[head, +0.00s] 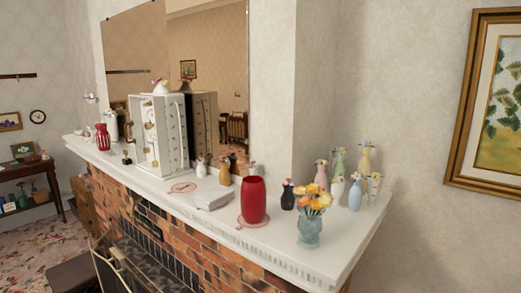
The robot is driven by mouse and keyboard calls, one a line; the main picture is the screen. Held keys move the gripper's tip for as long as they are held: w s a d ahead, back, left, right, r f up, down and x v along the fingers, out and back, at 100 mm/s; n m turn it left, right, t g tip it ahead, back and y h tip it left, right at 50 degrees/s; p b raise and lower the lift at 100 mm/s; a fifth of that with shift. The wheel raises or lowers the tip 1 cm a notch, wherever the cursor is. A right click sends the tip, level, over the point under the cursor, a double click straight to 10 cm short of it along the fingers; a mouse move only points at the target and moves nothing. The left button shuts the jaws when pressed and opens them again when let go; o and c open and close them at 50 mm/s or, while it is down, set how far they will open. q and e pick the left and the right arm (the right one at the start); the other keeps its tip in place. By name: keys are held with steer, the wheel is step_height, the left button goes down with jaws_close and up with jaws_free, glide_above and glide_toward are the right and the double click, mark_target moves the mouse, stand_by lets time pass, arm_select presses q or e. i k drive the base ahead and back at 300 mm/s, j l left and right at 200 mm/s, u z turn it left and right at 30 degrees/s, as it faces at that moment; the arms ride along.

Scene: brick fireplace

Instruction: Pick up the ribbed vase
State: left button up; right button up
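Several vases stand on the white mantel (330,262); I cannot tell for sure which is the ribbed one. A red vase with light vertical stripes (103,138) stands at the far left end. A larger plain red vase (254,201) stands upright near the middle, by a round pinkish mat. A grey-blue vase with a textured surface (310,233) holds orange and yellow flowers near the front right. Neither of my grippers is in view.
A white open case (160,132) stands on the mantel before the mirror (205,50). A white flat box (203,195) lies right of it. Small bird-topped bottles, including a black one (288,197) and a pale blue one (355,196), crowd the back right. The front right corner is clear.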

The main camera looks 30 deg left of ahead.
mark_target(103, 138)
steer(key=u, duration=2.15)
steer(key=z, duration=0.95)
steer(key=j+z, duration=0.4)
steer(key=k+j+z, duration=0.15)
steer(key=j+z, duration=0.3)
steer(key=k+j+z, duration=0.15)
steer(key=z, duration=0.25)
steer(key=k+j+z, duration=0.2)
steer(key=j+z, duration=0.2)
steer(key=k+j+z, duration=0.15)
steer(key=z, duration=0.3)
steer(key=k+j+z, duration=0.15)
steer(key=z, duration=0.35)
steer(key=k+j+z, duration=0.2)
steer(key=z, duration=0.25)
steer(key=k+z, duration=0.2)
steer(key=z, duration=0.3)
steer(key=k+j+z, duration=0.25)
steer(key=z, duration=0.2)
steer(key=k+z, duration=0.9)
steer(key=k+u, duration=0.35)
steer(key=k+j+u, duration=0.1)
steer(key=k+u, duration=0.25)
steer(key=k+j+u, duration=0.15)
steer(key=u, duration=0.2)
steer(key=k, duration=0.1)
